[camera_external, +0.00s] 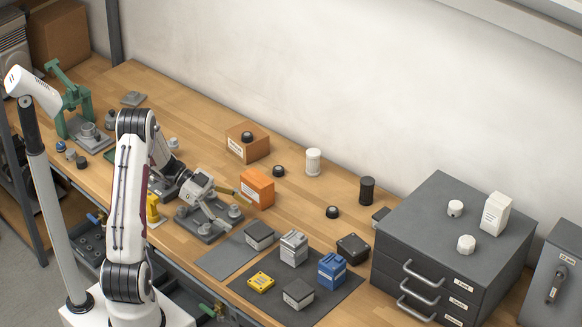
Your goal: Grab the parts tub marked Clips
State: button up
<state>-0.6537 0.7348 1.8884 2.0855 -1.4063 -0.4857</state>
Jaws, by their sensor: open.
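I cannot read the word Clips on any tub, so I cannot tell which container is the marked one. Labelled or lidded containers in view include an orange box (257,188), a white tub (313,162), a blue box (331,271) and a few grey boxes, one of them (293,248) on the dark mat. My gripper (222,212) is low over the bench, left of the orange box, above or beside a grey plate with round knobs (207,233). It is open, and I see nothing held in it.
A dark drawer cabinet (406,238) stands at the right with small white containers on top. A brown box (247,142) and a black cylinder (367,190) stand near the wall. A green press (72,100) is at the left. The bench behind the mats (320,285) has free room.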

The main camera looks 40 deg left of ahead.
aim_at(255, 228)
jog(key=shift+w+d+f, duration=0.15)
jog(key=shift+d+f, duration=0.1)
jog(key=shift+d, duration=0.35)
jog(key=shift+d, duration=0.1)
jog(key=shift+f+x, duration=0.25)
jog(key=shift+x, duration=2.25)
jog(key=c, duration=1.5)
